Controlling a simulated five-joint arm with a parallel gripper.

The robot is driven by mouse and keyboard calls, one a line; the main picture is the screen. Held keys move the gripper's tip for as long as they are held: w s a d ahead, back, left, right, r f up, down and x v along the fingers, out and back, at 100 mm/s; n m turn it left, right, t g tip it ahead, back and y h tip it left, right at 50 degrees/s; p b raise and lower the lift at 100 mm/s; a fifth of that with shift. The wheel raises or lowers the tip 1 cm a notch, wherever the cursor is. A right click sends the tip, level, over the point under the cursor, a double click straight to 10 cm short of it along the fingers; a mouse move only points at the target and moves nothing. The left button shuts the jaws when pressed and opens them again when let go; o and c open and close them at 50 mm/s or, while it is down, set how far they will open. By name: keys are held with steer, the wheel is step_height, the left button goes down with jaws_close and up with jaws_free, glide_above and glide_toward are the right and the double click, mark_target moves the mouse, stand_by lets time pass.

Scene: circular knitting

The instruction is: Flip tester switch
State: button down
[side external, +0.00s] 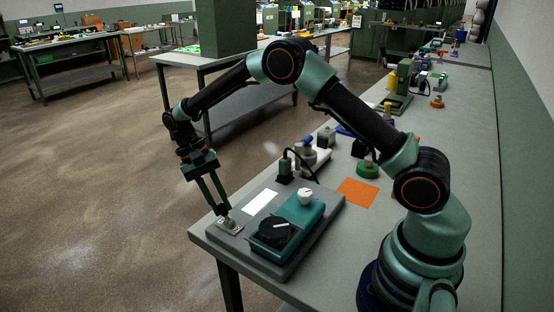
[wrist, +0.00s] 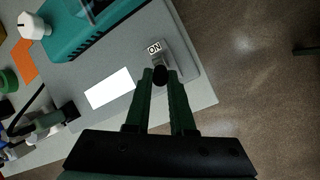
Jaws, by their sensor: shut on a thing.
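The tester is a teal box (side external: 290,232) with a black dial and a white knob, on a grey base plate (side external: 318,232) at the table's near corner. The switch is on a small light plate (side external: 231,226) at the base plate's left corner; in the wrist view its plate (wrist: 184,58) carries a label reading ON. My gripper (side external: 222,212) points down at the switch, and in the wrist view its fingertips (wrist: 160,76) are closed around the dark switch tip. The lever's tilt is hidden by the fingers.
A white card (side external: 261,203) lies on the base plate. A dark plug with a black cable (side external: 285,166) stands behind it. An orange square (side external: 357,192) and a green spool (side external: 367,168) are on the table. The table edge is close by the switch, with open floor beyond.

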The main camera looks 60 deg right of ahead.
steer(key=c, duration=0.8)
jaws_free()
steer(key=shift+w+d, duration=0.1)
steer(key=shift+r, duration=0.1)
steer(key=shift+v, duration=6)
